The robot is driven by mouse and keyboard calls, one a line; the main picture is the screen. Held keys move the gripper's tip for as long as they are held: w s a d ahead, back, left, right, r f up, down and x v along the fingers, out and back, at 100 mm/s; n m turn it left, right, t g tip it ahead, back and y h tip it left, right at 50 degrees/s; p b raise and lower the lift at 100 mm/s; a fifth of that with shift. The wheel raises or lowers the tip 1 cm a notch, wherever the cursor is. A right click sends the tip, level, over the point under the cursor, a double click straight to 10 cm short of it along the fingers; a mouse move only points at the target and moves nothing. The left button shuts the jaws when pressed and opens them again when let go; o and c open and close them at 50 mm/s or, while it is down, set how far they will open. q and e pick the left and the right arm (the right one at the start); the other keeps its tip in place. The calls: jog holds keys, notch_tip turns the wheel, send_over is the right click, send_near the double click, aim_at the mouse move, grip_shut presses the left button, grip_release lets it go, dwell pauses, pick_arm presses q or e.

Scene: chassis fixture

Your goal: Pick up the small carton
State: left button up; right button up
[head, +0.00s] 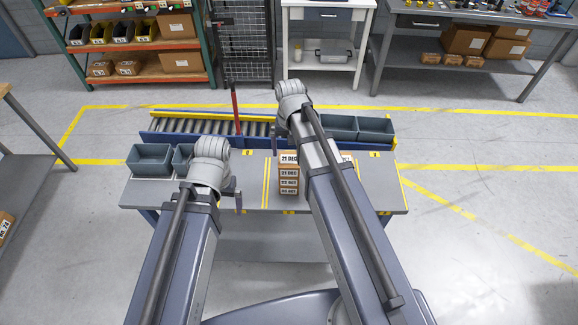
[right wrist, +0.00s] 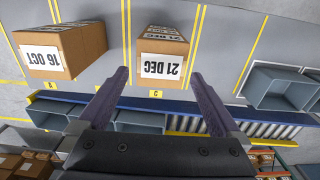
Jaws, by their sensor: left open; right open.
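A brown carton labelled "21 DEC" (head: 288,178) stands on the grey worktable (head: 252,197), between yellow lines. In the right wrist view this carton (right wrist: 162,52) appears upside down, beyond my open fingers. A second carton, labelled "16 OCT" (right wrist: 66,48), stands to its left there; in the head view my right arm mostly hides it. I cannot tell for certain which is the small one. My right gripper (right wrist: 158,76) is open and empty, apart from the cartons. My left gripper (head: 238,194) is open and empty over the table, left of the "21 DEC" carton.
Grey-blue bins (head: 148,159) stand at the table's back left, and more bins (head: 375,129) at the right behind my right arm. A roller conveyor (head: 195,127) with a yellow rail runs along the back. A red post (head: 236,110) rises there.

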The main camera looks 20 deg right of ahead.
aim_at(289, 159)
jog(key=shift+s+a+f+b, duration=0.1)
jog(key=shift+s+f+b, duration=0.05)
jog(key=shift+f+b, duration=2.5)
jog(key=shift+r, duration=0.1)
jog(key=shift+c, duration=0.2)
jog(key=c, duration=1.4)
jog(key=shift+r, duration=0.1)
notch_tip(289, 159, up, 10)
jog(key=p, duration=1)
